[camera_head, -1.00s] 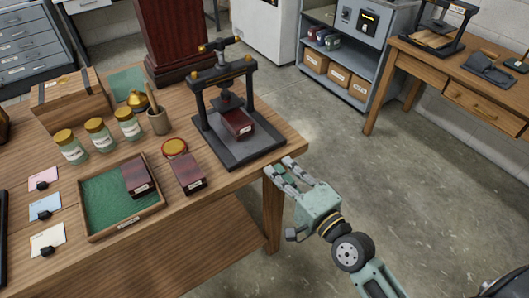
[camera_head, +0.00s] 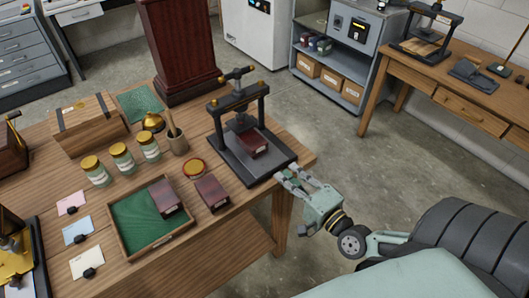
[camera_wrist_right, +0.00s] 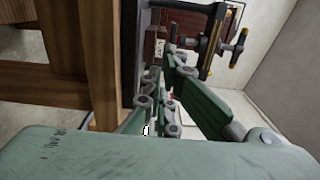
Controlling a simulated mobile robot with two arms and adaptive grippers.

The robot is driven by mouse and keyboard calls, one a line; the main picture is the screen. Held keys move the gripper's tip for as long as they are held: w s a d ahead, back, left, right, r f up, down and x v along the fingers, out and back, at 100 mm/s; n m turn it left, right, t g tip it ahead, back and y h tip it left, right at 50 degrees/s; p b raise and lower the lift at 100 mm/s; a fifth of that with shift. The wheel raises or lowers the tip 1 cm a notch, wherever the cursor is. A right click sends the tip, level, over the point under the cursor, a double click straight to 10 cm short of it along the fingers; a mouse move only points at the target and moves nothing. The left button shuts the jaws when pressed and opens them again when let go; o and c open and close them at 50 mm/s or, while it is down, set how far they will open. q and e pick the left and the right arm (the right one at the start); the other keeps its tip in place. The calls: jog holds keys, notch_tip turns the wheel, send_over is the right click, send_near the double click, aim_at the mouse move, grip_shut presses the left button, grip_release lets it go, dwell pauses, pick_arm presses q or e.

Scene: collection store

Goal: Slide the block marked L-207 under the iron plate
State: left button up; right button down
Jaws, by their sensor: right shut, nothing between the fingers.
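A black screw press (camera_head: 240,94) stands at the table's right end, its iron plate raised above the base (camera_head: 228,160). A dark red block (camera_head: 256,150) sits on the base, at least partly below the plate. A second red block (camera_head: 211,193) lies on the table, and a third (camera_head: 163,201) in the green-lined tray. Their labels are too small to read, so I cannot tell which is L-207. My right gripper (camera_head: 282,176) is shut and empty at the base's near right edge; contact is unclear. In the right wrist view its fingers point toward the press (camera_wrist_right: 212,45). My left gripper is not in view.
The tray (camera_head: 135,251), several jars (camera_head: 122,158), a mortar (camera_head: 178,146) and a wooden box (camera_head: 88,130) crowd the table left of the press. A tall red cabinet (camera_head: 184,48) stands behind. Open floor (camera_head: 345,150) lies to the right.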

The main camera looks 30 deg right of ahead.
aim_at(261, 149)
jog(key=w, duration=0.3)
jog(key=w+p, duration=0.1)
jog(key=w, duration=0.2)
jog(key=w+a, duration=0.1)
jog(key=w, duration=0.2)
jog(key=shift+w+r, duration=0.1)
jog(key=shift+w, duration=0.05)
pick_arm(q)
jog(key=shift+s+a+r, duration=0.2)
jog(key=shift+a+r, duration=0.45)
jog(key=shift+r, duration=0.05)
pick_arm(e)
jog(key=shift+w, duration=0.35)
jog(key=shift+w+a, duration=0.15)
jog(key=shift+w, duration=1.5)
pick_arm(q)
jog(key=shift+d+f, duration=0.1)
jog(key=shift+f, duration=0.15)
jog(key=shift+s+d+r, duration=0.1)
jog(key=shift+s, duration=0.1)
pick_arm(e)
jog(key=shift+s, duration=0.25)
